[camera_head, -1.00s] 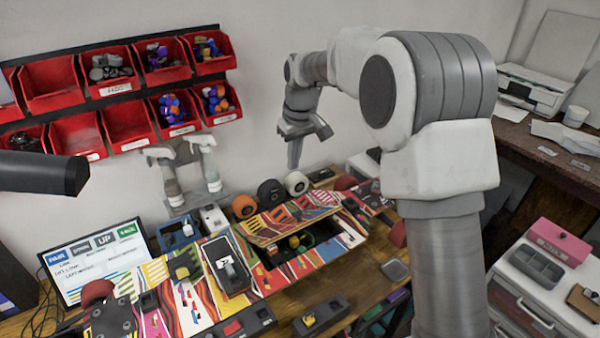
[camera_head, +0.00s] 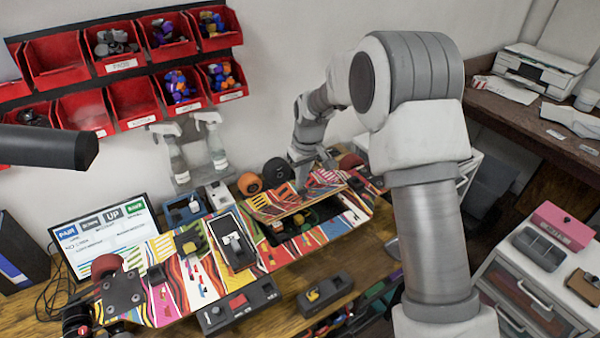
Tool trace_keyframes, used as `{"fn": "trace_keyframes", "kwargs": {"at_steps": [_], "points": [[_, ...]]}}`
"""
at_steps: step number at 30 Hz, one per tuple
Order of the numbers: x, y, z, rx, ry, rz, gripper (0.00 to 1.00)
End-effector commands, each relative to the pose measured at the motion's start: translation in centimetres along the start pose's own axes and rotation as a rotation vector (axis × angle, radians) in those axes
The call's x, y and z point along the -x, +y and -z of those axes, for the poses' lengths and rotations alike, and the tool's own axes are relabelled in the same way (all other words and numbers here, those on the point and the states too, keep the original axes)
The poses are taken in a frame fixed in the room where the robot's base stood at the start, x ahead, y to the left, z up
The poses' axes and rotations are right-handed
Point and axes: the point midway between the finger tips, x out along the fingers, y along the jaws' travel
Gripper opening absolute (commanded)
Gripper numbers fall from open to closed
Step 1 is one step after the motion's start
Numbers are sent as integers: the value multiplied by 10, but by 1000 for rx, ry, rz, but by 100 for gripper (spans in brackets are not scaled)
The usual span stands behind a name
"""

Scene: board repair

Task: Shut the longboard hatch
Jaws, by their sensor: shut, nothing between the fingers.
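The longboard (camera_head: 178,285) lies across the workbench with a colourful striped deck. Its hatch lid (camera_head: 278,204) is raised along the far side of the opening and tilted, not flat on the deck. The dark compartment (camera_head: 275,234) below it is open, with small green and orange-brown parts inside. My gripper (camera_head: 303,184) is just behind the lid, pointing down. Its fingertips are partly hidden by the lid, and I cannot tell whether they touch it. It appears shut and holds nothing visible.
Wheels stand behind the board, one orange (camera_head: 249,184) and one black (camera_head: 275,171). A black tray (camera_head: 232,243) sits on the deck left of the opening. Black holders (camera_head: 325,293) lie in front. Spray bottles (camera_head: 212,140) and red bins (camera_head: 140,100) are at the back.

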Motion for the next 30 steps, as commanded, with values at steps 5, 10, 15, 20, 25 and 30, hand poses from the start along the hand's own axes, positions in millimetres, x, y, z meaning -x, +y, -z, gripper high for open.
{"fn": "trace_keyframes", "kwargs": {"at_steps": [5,10,15,20,25,30], "points": [[0,0,0,0,0,0,0],[-1,0,-1,-1,7,0,0],[-5,0,-6,-2,38,0,0],[-8,0,-13,-2,83,0,0],[-17,1,-24,-5,157,-1,0],[-25,1,-36,-6,255,-1,0]]}}
